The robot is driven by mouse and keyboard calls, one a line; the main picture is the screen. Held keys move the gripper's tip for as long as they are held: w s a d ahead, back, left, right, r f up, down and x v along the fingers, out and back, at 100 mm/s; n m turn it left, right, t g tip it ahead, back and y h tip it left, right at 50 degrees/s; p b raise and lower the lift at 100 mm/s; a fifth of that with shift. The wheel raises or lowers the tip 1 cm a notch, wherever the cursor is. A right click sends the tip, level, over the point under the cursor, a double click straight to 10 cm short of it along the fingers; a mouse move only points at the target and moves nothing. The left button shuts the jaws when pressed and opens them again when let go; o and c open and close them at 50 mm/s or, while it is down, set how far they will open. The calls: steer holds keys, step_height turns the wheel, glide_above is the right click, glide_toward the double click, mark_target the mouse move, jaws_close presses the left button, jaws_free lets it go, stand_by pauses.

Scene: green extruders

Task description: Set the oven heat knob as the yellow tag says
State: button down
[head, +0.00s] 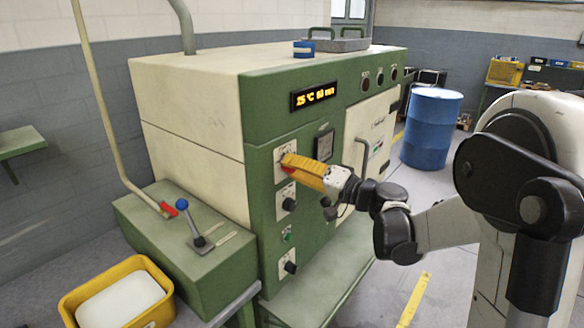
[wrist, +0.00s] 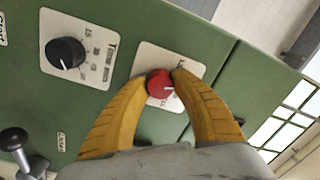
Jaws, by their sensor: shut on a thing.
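A red knob (wrist: 160,84) with a pale pointer line sits on a white plate on the green oven front. My gripper (wrist: 161,76) is shut on it, with one yellow finger on each side, in the wrist view. In the head view my gripper (head: 284,162) reaches the top plate (head: 282,152) of the oven panel and hides the knob there. The plate's scale is mostly covered by the fingers. The oven (head: 200,107) has a lit display (head: 314,94) that seems to read 25 °C 60 min. I cannot make out a yellow tag in either view.
A black timer knob (wrist: 66,54) is beside the red one. Below in the head view are two black knobs (head: 289,204) (head: 290,267). A blue-topped lever (head: 193,222) and a yellow bin (head: 145,316) stand left. A blue barrel (head: 431,128) stands behind right.

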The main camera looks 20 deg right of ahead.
stand_by(0.4)
steer(key=c, duration=1)
jaws_free()
steer(key=v, duration=1.2)
steer(key=shift+a, duration=0.1)
